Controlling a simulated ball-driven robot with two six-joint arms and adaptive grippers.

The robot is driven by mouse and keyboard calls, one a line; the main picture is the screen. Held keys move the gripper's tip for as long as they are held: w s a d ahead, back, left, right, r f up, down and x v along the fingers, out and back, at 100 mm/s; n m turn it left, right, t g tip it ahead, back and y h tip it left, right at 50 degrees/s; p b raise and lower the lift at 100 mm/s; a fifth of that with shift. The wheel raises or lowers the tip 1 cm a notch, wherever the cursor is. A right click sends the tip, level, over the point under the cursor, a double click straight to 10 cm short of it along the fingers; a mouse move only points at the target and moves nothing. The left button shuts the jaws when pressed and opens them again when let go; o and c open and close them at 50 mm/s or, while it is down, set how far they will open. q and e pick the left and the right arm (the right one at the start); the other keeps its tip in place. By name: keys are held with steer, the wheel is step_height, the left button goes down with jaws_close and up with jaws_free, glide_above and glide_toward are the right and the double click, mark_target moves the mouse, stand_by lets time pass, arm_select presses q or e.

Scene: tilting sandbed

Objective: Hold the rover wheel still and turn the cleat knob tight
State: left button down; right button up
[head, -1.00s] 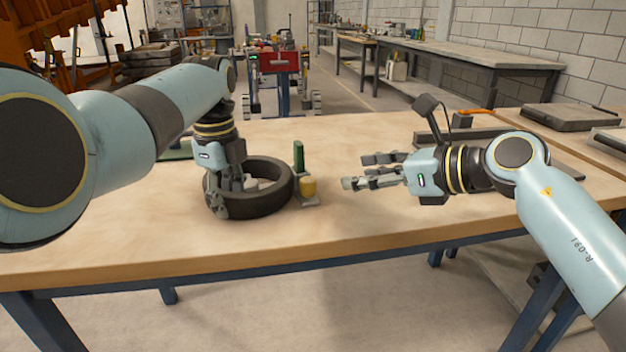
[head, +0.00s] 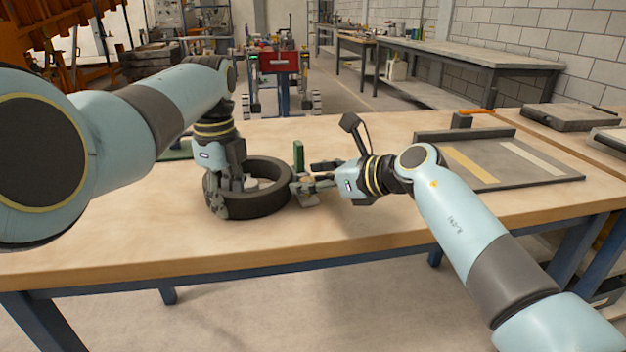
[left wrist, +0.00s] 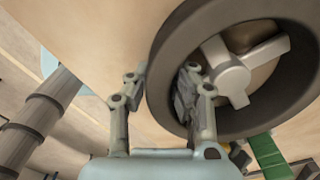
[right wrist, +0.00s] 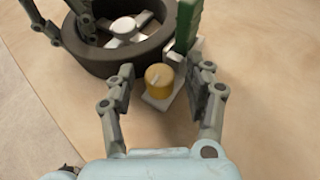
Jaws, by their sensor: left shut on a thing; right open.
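The rover wheel (head: 262,205) is a dark tyre-like ring with a pale spoked hub, lying flat on the table; it also shows in the left wrist view (left wrist: 170,55) and right wrist view (right wrist: 95,62). My left gripper (head: 228,192) is shut on the wheel's rim, one finger inside and one outside. The cleat knob (right wrist: 159,78) is a yellow cylinder on a small grey base with a green upright (right wrist: 187,25), right beside the wheel. My right gripper (right wrist: 160,90) is open, its fingers on either side of the knob; contact cannot be told. In the head view its fingers mostly hide the knob.
The wooden table (head: 130,240) is clear in front of the wheel. A grey tray (head: 555,180) with pale strips lies to the right, and a flat grey case (head: 570,116) is behind it. A red box (head: 279,62) stands beyond the table.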

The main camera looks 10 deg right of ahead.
steer(key=shift+c, duration=0.4)
jaws_close()
steer(key=shift+s+a+f+m+t+h, duration=0.1)
steer(key=shift+a+m+t+h, duration=0.05)
steer(key=shift+m+t+h, duration=0.85)
steer(key=shift+m+h, duration=0.5)
steer(key=shift+o, duration=0.4)
jaws_free()
steer(key=v, duration=1.2)
